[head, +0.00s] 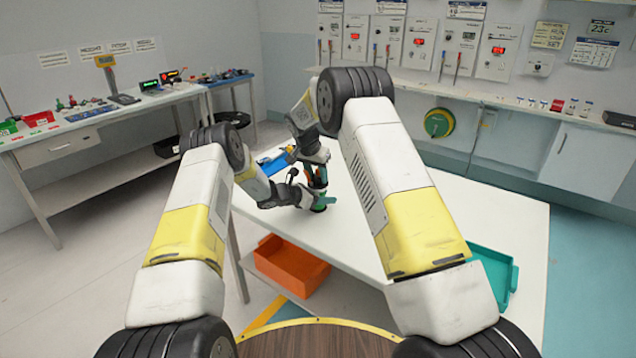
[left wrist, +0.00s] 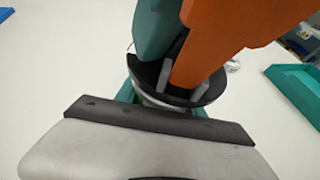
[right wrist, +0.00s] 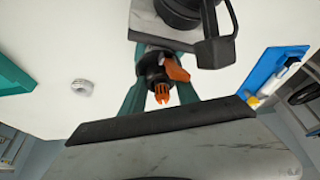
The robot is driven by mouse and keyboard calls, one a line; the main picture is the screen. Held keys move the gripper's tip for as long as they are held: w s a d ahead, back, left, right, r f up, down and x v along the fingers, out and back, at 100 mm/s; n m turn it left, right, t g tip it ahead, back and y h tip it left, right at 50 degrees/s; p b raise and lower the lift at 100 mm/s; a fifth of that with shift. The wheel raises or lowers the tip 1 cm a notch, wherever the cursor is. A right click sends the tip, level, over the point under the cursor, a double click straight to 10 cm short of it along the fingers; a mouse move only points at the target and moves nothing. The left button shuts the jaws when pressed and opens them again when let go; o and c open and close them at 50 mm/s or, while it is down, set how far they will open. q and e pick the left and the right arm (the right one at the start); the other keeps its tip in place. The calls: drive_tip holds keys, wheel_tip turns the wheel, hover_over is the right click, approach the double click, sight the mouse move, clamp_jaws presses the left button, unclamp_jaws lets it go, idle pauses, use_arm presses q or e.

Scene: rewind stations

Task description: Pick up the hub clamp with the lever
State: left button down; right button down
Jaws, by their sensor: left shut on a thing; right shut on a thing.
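The hub clamp with the lever (head: 322,174) is over the white table, between my two grippers. In the right wrist view it has a dark body with an orange lever (right wrist: 176,70) and orange prongs (right wrist: 162,94). My right gripper (right wrist: 160,80) is shut on it, with teal fingers on either side. My left gripper (head: 318,202) is lower, close to the table top. In the left wrist view it is shut on the dark, cup-like lower part (left wrist: 165,92), and a large orange part (left wrist: 235,40) rises close to the camera. Contact with the table is hidden.
A blue tray (right wrist: 270,75) lies near the clamp, and a small pale ring (right wrist: 82,87) lies on the table.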

drive_tip(key=shift+r, duration=0.1)
wheel_tip(320, 180, up, 10)
use_arm(q)
drive_tip(key=c, duration=0.6)
unclamp_jaws()
drive_tip(key=shift+c, duration=0.2)
